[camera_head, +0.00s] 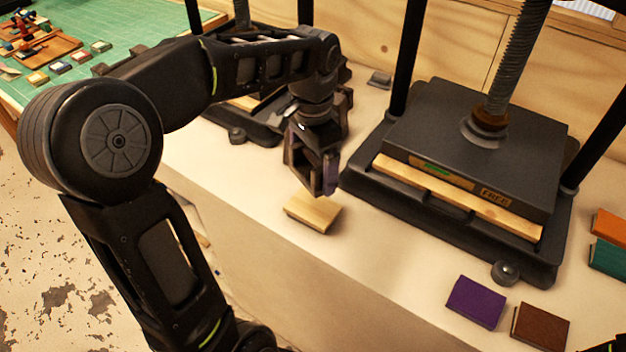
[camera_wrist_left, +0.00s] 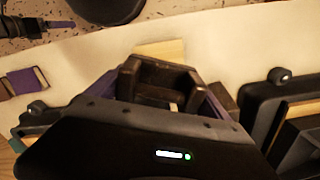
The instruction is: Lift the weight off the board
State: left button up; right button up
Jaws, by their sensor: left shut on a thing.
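A pale wooden board (camera_head: 313,212) lies on the cream bench top, left of the large press. Its edge also shows in the left wrist view (camera_wrist_left: 160,50). My left gripper (camera_head: 318,180) points down at the board's far side. It is shut on a dark brown, blocky thing (camera_wrist_left: 160,78), which looks like the weight, seen between the fingers in the left wrist view. The fingers hide much of it in the head view. I cannot tell whether it still touches the board.
A large black press (camera_head: 470,140) stands to the right, with a second press (camera_head: 245,115) behind my left arm. Purple (camera_head: 476,302) and brown (camera_head: 541,327) books lie at the front right. A green mat (camera_head: 120,30) lies at the far left.

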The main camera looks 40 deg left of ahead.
pick_arm(q)
jog(key=shift+r, duration=0.55)
